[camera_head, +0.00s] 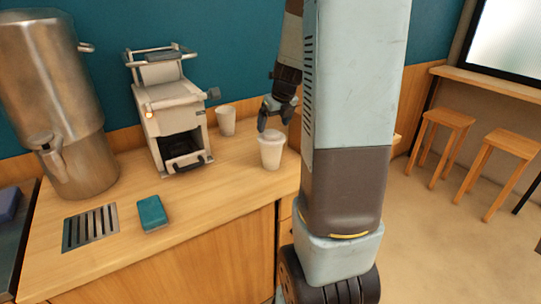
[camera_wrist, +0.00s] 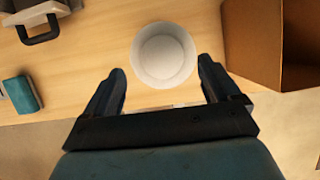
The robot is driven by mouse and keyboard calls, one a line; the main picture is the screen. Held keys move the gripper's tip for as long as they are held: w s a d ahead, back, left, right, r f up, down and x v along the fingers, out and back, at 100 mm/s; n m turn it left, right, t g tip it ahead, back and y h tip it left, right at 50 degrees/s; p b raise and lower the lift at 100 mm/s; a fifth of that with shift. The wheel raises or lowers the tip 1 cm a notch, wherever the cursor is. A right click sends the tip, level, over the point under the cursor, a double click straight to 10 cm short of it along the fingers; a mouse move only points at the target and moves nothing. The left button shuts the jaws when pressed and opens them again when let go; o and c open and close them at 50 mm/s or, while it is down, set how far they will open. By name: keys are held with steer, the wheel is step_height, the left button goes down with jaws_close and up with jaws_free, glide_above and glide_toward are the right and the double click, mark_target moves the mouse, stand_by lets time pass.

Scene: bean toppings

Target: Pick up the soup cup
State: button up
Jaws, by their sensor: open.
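A white cup (camera_head: 271,152) stands upright on the wooden counter, near its right end. I take it for the soup cup; its top looks pale, and I cannot tell whether that is a lid. My gripper (camera_head: 273,113) is open, just above and behind this cup in the head view. In the wrist view the cup (camera_wrist: 163,55) shows from above as a round white shape beyond and between the spread fingers of my gripper (camera_wrist: 160,80). The fingers do not appear to grip it. A second white cup (camera_head: 226,120) stands farther back on the counter.
A beige machine (camera_head: 172,115) and a large metal urn (camera_head: 55,100) stand to the left. A teal block (camera_head: 152,213) and a metal grate (camera_head: 90,228) lie in front. A brown box-like shape (camera_wrist: 245,45) is right of the cup in the wrist view. Stools (camera_head: 446,120) stand at right.

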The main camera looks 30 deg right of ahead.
mark_target(271, 133)
steer(key=shift+x, duration=1.8)
steer(key=shift+d, duration=0.1)
steer(key=c, duration=0.9)
